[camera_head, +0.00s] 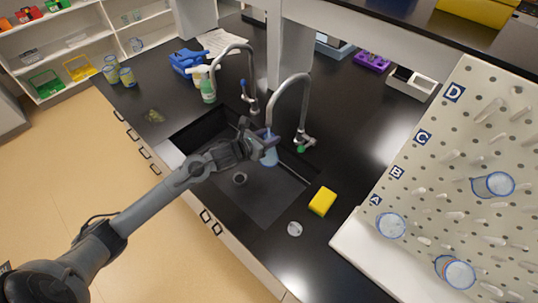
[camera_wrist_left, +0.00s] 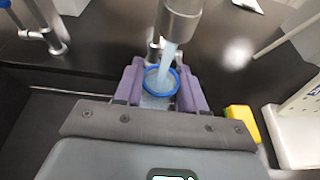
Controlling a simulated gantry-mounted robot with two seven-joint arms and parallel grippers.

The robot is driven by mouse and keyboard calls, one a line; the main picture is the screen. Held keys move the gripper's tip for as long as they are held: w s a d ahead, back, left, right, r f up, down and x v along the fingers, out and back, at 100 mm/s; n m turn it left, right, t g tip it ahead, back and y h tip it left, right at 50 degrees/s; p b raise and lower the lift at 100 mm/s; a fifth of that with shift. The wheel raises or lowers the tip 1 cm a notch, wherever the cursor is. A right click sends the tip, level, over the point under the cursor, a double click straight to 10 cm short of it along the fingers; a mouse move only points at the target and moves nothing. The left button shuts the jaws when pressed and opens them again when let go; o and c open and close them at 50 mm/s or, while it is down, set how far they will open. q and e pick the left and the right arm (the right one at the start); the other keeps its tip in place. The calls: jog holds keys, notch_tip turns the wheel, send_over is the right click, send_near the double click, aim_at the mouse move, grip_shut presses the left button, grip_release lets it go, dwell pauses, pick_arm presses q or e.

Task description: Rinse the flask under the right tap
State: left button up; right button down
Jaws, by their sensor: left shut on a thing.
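My left gripper (camera_head: 262,146) is shut on the flask (camera_head: 270,157) and holds it over the black sink. In the left wrist view the flask (camera_wrist_left: 158,84) has a blue rim and sits between purple finger pads, mouth up. The right tap (camera_head: 303,100) arches over the flask, with a green part at its base. In the left wrist view its spout (camera_wrist_left: 181,18) is above the flask mouth, and a pale blue stream of water (camera_wrist_left: 168,58) runs down into it. The left tap (camera_head: 249,75) has a blue part. My right gripper is not in view.
The black sink (camera_head: 246,203) has a drain in its floor. A pegboard (camera_head: 475,150) with several blue-rimmed vessels stands at the right. A green-labelled bottle (camera_head: 208,91) stands behind the sink.

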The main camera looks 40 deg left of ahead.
pick_arm(q)
jog(key=shift+r, duration=0.1)
dwell(0.3)
jog(key=shift+s+a, duration=0.15)
jog(key=shift+s, duration=0.65)
jog(key=f+p+v, duration=0.1)
jog(key=p+v, duration=0.4)
jog(key=v, duration=0.6)
jog(key=shift+s, duration=0.35)
jog(key=o, duration=0.5)
jog(key=c, duration=0.5)
